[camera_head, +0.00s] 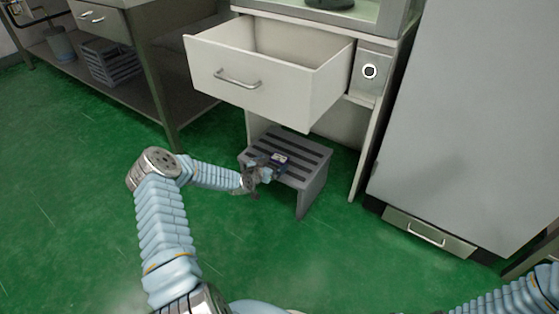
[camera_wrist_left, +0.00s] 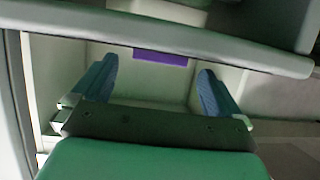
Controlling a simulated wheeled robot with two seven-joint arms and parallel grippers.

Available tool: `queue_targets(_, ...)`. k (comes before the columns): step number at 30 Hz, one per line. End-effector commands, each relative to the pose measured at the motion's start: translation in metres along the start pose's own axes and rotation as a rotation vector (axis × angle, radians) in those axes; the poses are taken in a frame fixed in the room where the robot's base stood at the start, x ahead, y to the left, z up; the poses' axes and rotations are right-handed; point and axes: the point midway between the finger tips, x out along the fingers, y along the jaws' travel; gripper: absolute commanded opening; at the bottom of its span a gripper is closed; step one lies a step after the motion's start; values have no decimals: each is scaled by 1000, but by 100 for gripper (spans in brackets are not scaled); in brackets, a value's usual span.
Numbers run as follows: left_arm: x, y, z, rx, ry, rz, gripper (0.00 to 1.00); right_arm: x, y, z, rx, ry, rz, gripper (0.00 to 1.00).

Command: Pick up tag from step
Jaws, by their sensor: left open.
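The step (camera_head: 313,151) is a grey slatted stool on the green floor, below the open drawer. A small dark blue and white piece, apparently the tag (camera_head: 280,158), shows on its top at my left gripper's tips. My left gripper (camera_head: 269,164) is over the left part of the step top. In the left wrist view its two blue fingers (camera_wrist_left: 158,70) are wide apart with nothing gripped. A purple strip (camera_wrist_left: 160,57) shows beyond and between them; I cannot tell whether it is the tag. My right gripper is out of view; only part of that arm shows at lower right.
An open white drawer (camera_head: 262,96) juts out above the step. A grey panel with a round button (camera_head: 370,72) is beside it. A large grey cabinet (camera_head: 465,110) stands at right, a steel table (camera_head: 150,60) at left. The green floor (camera_head: 70,200) is clear.

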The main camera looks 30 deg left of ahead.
Motion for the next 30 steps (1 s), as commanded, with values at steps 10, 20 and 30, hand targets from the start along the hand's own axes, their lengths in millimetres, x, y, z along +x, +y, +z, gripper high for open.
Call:
queue_targets(10,21,0,1,0,-2,1,100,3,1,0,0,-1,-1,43)
queue_targets(20,21,0,2,0,-4,0,58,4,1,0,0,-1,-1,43)
queue_targets(30,20,-1,2,0,-5,-1,44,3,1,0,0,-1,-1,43)
